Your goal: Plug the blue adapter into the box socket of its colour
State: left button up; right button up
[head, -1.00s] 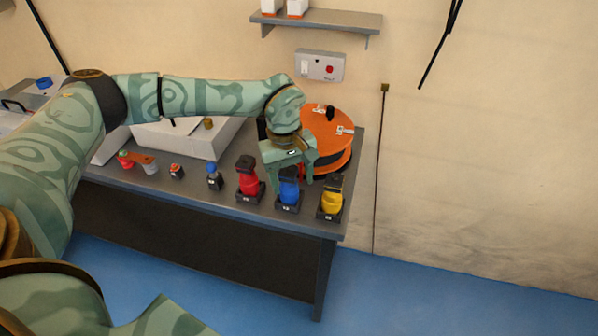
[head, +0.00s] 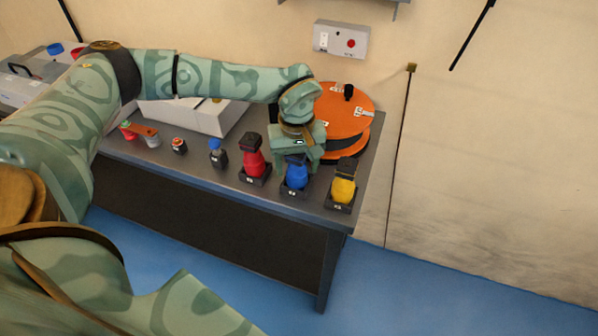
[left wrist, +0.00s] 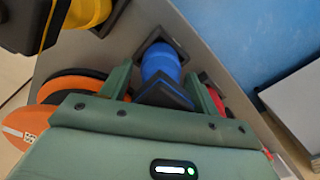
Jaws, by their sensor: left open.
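The blue adapter (head: 297,177), with a black top, stands upright in a dark holder at the front of the bench, between a red one and a yellow one. In the left wrist view its blue body (left wrist: 160,63) shows just beyond the fingers. My left gripper (head: 297,163) points down over it, open, with one finger on each side of its black top (left wrist: 165,95). I cannot tell whether the fingers touch it. A blue ring-shaped part (head: 56,48) shows on the grey box at the far left; its details are too small to read. My right gripper is out of view.
The red adapter (head: 252,160) and yellow adapter (head: 344,188) stand close on either side. A white box (head: 185,117) and several small parts occupy the bench's left part. A wall switch box (head: 341,41) hangs above.

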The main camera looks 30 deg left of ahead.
pick_arm(q)
jog(key=shift+f, duration=0.55)
jog(key=shift+s+r, duration=0.1)
jog(key=shift+p, duration=0.35)
jog(key=c, duration=0.9)
